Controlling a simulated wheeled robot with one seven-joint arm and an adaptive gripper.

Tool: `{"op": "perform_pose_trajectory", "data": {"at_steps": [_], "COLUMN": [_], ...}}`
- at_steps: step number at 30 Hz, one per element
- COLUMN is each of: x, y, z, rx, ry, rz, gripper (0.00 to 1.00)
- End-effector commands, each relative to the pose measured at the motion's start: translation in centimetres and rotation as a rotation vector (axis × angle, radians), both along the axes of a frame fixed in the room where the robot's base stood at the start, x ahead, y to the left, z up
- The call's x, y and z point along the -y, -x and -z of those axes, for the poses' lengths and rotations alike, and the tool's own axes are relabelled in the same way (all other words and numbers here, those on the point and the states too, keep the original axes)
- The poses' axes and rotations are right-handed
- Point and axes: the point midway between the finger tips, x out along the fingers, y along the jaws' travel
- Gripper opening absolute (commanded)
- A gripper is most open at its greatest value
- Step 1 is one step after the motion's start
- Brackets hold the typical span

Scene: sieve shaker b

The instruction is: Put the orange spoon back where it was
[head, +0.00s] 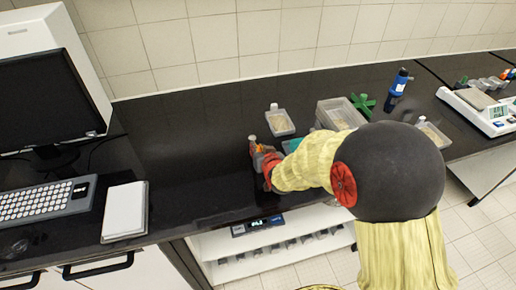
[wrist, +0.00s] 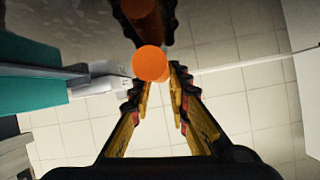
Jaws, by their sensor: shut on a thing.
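The orange spoon (wrist: 151,63) is between the fingertips of my gripper (wrist: 156,82) in the wrist view. Only a round orange end and a short piece of its stem show there; I cannot see the rest of it. In the head view a small orange part of the spoon (head: 260,148) shows at my gripper (head: 259,154), over the front part of the black bench (head: 190,170). My gripper is shut on the spoon. My arm hides part of the bench to the right.
A teal item (head: 292,145) is just right of my gripper; a teal piece (wrist: 30,95) shows at left in the wrist view. A clear tray (head: 280,123) stands behind, a larger clear container (head: 340,113) to the right. A white balance (head: 480,110) is far right.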

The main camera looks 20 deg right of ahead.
Motion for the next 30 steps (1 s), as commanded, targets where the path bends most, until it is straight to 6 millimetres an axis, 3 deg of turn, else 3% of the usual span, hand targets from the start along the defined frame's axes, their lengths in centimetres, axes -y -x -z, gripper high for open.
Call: {"op": "perform_pose_trajectory", "data": {"at_steps": [23, 24, 30], "x": [0.0, 0.0, 0.0], "y": [0.1, 0.1, 0.2], "z": [1.6, 1.6, 1.8], "rx": [-0.003, -0.004, -0.008], "ry": [0.000, 0.000, 0.000], "rz": [0.000, 0.000, 0.000], "gripper": [0.00, 0.20, 0.31]}}
